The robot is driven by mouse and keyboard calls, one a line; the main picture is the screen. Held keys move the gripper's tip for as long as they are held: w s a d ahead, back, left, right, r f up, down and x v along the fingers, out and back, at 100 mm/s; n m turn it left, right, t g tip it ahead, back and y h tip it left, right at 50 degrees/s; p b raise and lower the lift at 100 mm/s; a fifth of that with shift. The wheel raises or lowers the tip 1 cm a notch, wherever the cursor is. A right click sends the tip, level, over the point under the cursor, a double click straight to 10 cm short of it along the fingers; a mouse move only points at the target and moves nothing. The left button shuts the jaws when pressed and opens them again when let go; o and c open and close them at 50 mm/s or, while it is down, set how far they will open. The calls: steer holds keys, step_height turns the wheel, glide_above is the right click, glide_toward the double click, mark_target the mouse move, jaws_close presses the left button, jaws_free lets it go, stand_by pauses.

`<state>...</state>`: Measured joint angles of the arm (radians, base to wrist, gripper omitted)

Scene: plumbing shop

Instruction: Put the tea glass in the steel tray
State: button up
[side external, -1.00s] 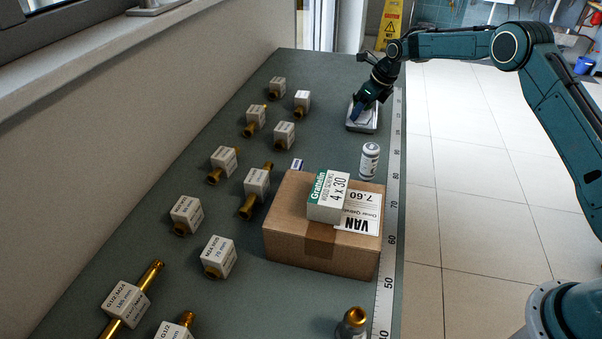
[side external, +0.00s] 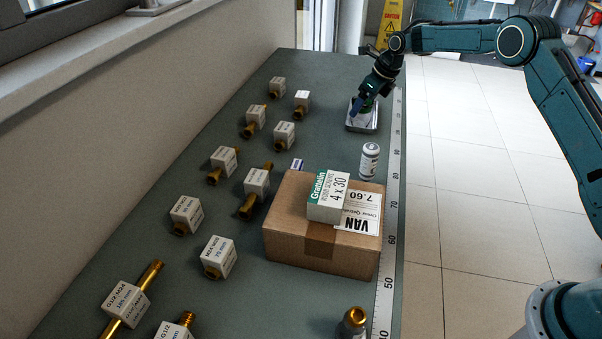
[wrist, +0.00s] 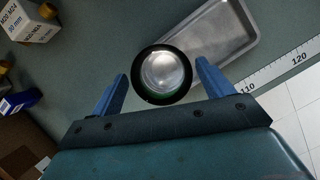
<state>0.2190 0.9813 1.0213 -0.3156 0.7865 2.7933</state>
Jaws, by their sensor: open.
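The steel tray (side external: 362,127) lies at the far end of the bench beside the ruler, and it also shows at the upper right of the wrist view (wrist: 222,22). In the wrist view, a round glass-like thing with a dark rim, seemingly the tea glass (wrist: 163,74), is seen from above. It sits between the blue fingers of my gripper (wrist: 161,72), overlapping the tray's near edge. My gripper is open, with a finger on either side. In the side view the gripper (side external: 357,112) is at the tray and largely hides the glass. What the glass rests on is unclear.
A white bottle (side external: 369,161) stands just in front of the tray. Nearer is a cardboard box (side external: 300,235) with a small carton (side external: 328,197) on top. Several labelled blocks with brass fittings stand to the left. Bare bench lies left of the tray.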

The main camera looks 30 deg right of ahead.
steer(key=v, duration=1.1)
stand_by(0.3)
steer(key=s+a+r+n+h, duration=0.1)
steer(key=s+a+r+n, duration=0.3)
steer(key=s+r+n, duration=0.55)
steer(key=s+a+r+n, duration=0.4)
steer(key=s+r+n, duration=0.15)
steer(key=s, duration=0.65)
steer(key=s+a+f+n, duration=0.1)
steer(key=s+f+n, duration=0.2)
steer(key=s+n, duration=0.5)
steer(key=s+a+f+n+t, duration=0.1)
steer(key=s+n, duration=0.7)
steer(key=s, duration=0.8)
steer(key=shift+f+h, duration=0.4)
steer(key=shift+f, duration=0.5)
